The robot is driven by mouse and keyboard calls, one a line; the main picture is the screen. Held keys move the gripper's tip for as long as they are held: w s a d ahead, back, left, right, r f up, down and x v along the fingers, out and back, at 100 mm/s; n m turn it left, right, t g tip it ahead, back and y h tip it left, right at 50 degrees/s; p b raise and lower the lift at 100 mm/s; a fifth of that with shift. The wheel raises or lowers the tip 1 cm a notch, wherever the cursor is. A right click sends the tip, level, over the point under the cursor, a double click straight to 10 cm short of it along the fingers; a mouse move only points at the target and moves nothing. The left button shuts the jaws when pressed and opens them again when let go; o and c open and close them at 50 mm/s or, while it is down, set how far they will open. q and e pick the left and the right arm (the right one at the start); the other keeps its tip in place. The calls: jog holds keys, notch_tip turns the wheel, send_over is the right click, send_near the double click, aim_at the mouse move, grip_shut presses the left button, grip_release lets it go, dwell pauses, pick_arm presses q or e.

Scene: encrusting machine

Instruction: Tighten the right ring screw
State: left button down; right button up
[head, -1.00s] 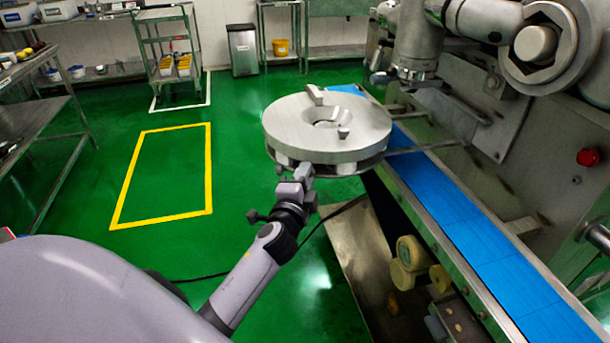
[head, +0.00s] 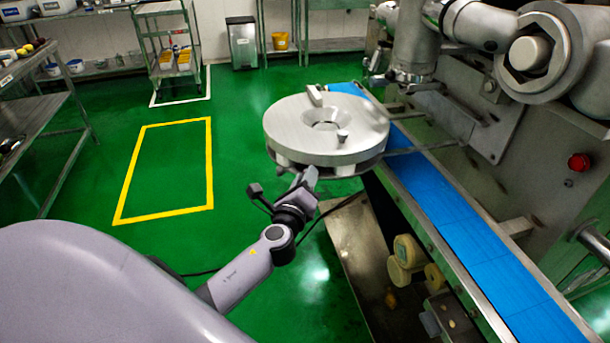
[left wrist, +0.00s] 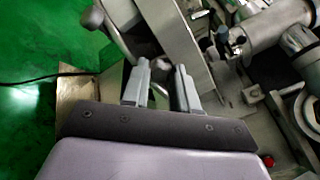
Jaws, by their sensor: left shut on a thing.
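A round grey metal ring (head: 290,132) with a hole in its middle stands beside the blue belt in the head view. My left gripper (head: 308,178) reaches up to its near underside. In the left wrist view, the two fingers of my left gripper (left wrist: 163,88) are closed around a small dark rounded part, the right ring screw (left wrist: 163,65). The fingers and ring hide most of the screw, so how far it is turned cannot be seen. My right gripper is not in view.
A blue conveyor belt (head: 470,225) runs right of the ring, beside the machine body with a red button (head: 579,162). A nozzle (head: 415,50) hangs behind the ring. Green floor with a yellow outline (head: 211,165) is free on the left. A black cable crosses the floor.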

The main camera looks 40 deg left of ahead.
pick_arm(q)
jog(key=shift+w+r+m+p, duration=0.1)
jog(key=shift+m+p, duration=0.65)
jog(key=shift+m, duration=2.45)
jog(key=shift+r+m+p, duration=0.1)
jog(key=shift+m+p, duration=0.6)
jog(key=shift+m, duration=2.5)
jog(key=c, duration=0.9)
grip_release()
jog(key=shift+o, duration=0.2)
jog(key=shift+f, duration=0.15)
jog(key=shift+d, duration=0.15)
